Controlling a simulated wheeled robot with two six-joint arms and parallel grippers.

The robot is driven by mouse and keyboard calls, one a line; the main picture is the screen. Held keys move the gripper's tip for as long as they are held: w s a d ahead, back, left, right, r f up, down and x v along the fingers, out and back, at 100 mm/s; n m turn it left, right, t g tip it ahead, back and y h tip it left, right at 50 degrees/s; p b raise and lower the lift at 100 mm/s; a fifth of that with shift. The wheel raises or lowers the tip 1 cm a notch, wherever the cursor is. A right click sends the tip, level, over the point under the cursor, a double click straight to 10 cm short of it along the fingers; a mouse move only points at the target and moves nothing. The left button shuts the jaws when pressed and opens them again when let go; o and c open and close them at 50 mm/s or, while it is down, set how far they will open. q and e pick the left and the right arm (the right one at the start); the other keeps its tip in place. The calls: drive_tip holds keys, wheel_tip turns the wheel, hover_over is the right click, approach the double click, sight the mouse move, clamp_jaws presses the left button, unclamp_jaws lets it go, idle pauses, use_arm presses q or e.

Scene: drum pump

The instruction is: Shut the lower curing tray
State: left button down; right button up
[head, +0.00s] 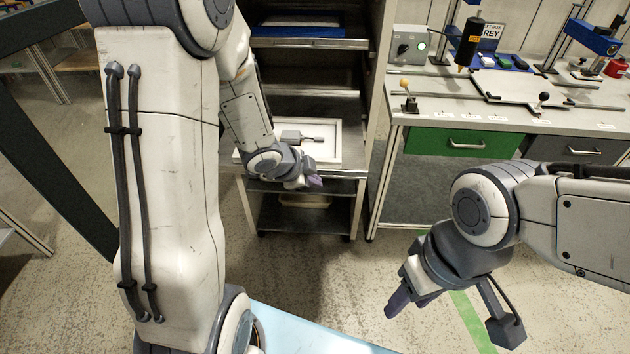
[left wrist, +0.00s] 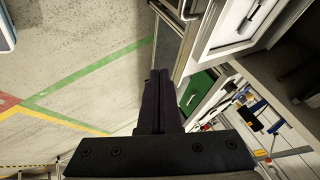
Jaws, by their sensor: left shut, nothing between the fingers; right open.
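The lower curing tray (head: 332,163) is a pale, shallow tray in the metal cabinet, pulled out toward me, with a small metal-looking part (head: 300,138) in it. My left gripper (head: 314,183) is shut and empty at the tray's front edge. I cannot tell whether it touches the tray. The left forearm hides the tray's left side. In the left wrist view my shut fingers (left wrist: 158,100) point up the picture, and a white-rimmed tray (left wrist: 232,48) shows to their right. My right gripper (head: 395,298) is open and empty above the floor, away from the cabinet.
A higher shelf (head: 310,43) in the cabinet carries a blue item. A workbench (head: 480,122) with a green drawer (head: 450,143) stands just right of the cabinet. The floor in front of the cabinet is clear.

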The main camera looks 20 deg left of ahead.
sight(327, 175)
use_arm(q)
drive_tip(key=shift+w+d+f, duration=0.1)
drive_tip(key=shift+w+f, duration=0.85)
drive_tip(key=shift+w, duration=0.35)
drive_tip(key=shift+w+d+f, duration=0.1)
drive_tip(key=shift+w+f, duration=0.85)
drive_tip(key=shift+w, duration=0.35)
drive_tip(key=shift+w+d+f, duration=0.1)
drive_tip(key=shift+w+f, duration=0.85)
drive_tip(key=shift+w, duration=0.35)
use_arm(e)
drive_tip(key=shift+f, duration=0.35)
